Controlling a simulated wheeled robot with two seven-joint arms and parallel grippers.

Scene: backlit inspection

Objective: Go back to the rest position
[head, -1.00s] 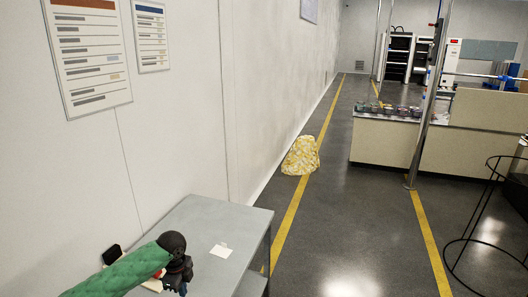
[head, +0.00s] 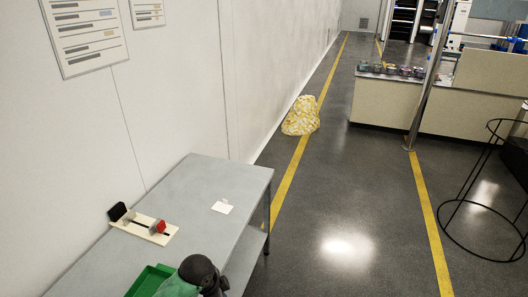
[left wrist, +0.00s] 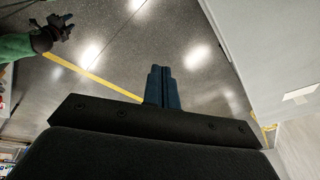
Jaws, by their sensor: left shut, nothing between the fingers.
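My left arm's black wrist (head: 200,272) shows at the bottom of the head view, beside the grey table's front edge; its fingertips are out of that view. In the left wrist view my left gripper (left wrist: 163,86) has its two blue-grey fingers together, with nothing between them, above the grey floor. My right gripper (left wrist: 60,26) shows small at the upper left of the left wrist view, at the end of a green-sleeved arm. It is too small to tell whether its fingers are open. It is not in the head view.
The grey table (head: 205,180) stands against the left wall. On it are a pale board (head: 145,226) with black and red blocks, a green tray (head: 150,280) and a white card (head: 222,207). A yellow bundle (head: 300,116) lies on the floor.

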